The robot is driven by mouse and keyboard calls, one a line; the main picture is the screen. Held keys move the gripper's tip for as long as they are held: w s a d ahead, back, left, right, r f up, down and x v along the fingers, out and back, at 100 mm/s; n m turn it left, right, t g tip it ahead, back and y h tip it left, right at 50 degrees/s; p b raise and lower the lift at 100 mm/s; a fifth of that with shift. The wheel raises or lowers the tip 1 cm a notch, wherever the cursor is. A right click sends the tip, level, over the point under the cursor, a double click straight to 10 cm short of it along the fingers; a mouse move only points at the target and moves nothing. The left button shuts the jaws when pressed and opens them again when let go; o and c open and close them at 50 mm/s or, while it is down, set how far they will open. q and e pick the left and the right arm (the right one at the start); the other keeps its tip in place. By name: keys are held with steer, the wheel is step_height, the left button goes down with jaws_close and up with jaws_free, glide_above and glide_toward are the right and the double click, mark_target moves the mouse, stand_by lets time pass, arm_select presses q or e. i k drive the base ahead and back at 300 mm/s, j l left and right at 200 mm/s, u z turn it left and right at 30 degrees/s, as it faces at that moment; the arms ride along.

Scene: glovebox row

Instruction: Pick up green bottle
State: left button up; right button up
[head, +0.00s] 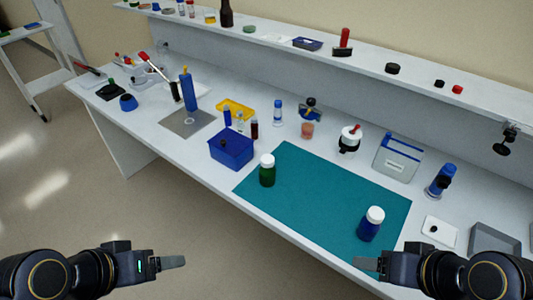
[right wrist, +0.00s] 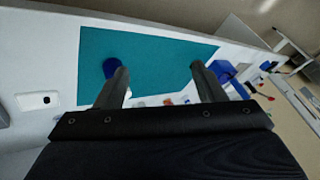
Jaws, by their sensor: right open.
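The green bottle (head: 267,173) has a white cap and stands upright on the left part of the teal mat (head: 315,190) in the head view. A blue bottle (head: 369,226) with a white cap stands at the mat's right front; it also shows in the right wrist view (right wrist: 111,67). My right gripper (head: 367,264) is at the bench's front edge, near the blue bottle and well right of the green one. In the right wrist view its fingers (right wrist: 158,70) are apart and empty. My left gripper (head: 172,262) is over the floor; its jaw gap is hidden. I cannot make out the green bottle in the right wrist view.
A blue bin (head: 231,149) stands left of the green bottle. Small vials and a yellow tray (head: 235,108) are behind it. A grey-and-blue box (head: 398,158), a white card (head: 439,231) and a grey tray (head: 494,241) lie to the right. The mat's middle is clear.

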mark_target(268, 177)
steer(key=i+j+z, duration=0.15)
steer(key=j, duration=0.2)
steer(key=i+j+z, duration=0.2)
steer(key=j, duration=0.2)
steer(key=i+j+z, duration=0.15)
steer(key=j, duration=0.25)
steer(key=j+z, duration=0.15)
steer(key=j, duration=0.25)
steer(key=i, duration=0.05)
